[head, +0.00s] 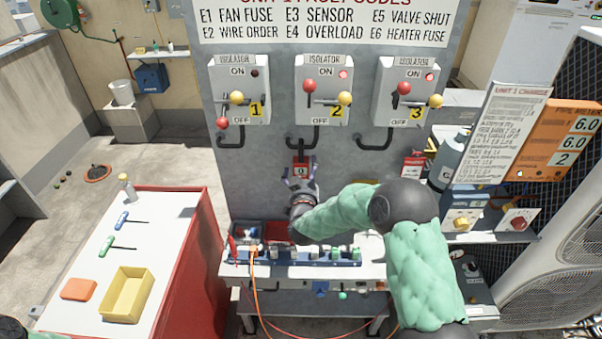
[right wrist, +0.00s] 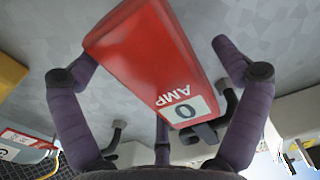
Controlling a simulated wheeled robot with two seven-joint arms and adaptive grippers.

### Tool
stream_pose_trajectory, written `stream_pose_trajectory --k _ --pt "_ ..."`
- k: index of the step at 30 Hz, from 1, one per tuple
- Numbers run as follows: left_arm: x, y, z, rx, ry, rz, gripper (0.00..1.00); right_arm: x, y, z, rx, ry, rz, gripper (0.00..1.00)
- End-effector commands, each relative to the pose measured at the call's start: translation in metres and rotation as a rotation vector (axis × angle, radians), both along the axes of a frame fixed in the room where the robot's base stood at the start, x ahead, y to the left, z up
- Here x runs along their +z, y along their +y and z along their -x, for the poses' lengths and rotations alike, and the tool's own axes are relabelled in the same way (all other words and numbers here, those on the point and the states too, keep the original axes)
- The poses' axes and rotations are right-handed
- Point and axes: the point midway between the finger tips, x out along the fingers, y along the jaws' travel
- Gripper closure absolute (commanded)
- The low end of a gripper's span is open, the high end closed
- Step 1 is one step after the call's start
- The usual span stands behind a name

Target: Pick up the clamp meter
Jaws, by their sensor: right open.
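The clamp meter (head: 300,170) is red with a pale display reading 0. It is against the grey panel below the isolators. In the right wrist view the clamp meter (right wrist: 150,55) fills the upper middle, tilted, with "AMP" beside its display. My right gripper (head: 301,180) is open in front of it. In the right wrist view, my right gripper (right wrist: 158,65) has one purple finger on each side of the meter, with visible gaps. Part of the meter's far end is cut off or hidden. My left gripper is out of the head view.
A bench (head: 370,270) with several small items stands below. A red tag-like item (head: 412,166) hangs to the right. Isolator boxes (head: 325,92) sit above.

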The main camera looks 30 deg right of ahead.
Motion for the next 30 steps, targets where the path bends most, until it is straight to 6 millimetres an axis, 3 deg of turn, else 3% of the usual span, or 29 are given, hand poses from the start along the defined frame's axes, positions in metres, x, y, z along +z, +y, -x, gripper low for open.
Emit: stream_pose_trajectory --k 8,15,30 --pt "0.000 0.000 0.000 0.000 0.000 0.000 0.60 0.000 -0.001 -0.002 0.001 0.001 -0.001 0.03" --pt "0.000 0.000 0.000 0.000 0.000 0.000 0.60 0.000 -0.001 -0.002 0.000 0.001 -0.001 0.70" --pt "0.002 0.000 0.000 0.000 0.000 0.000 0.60 0.011 -0.002 -0.002 -0.001 -0.004 0.001 0.72"
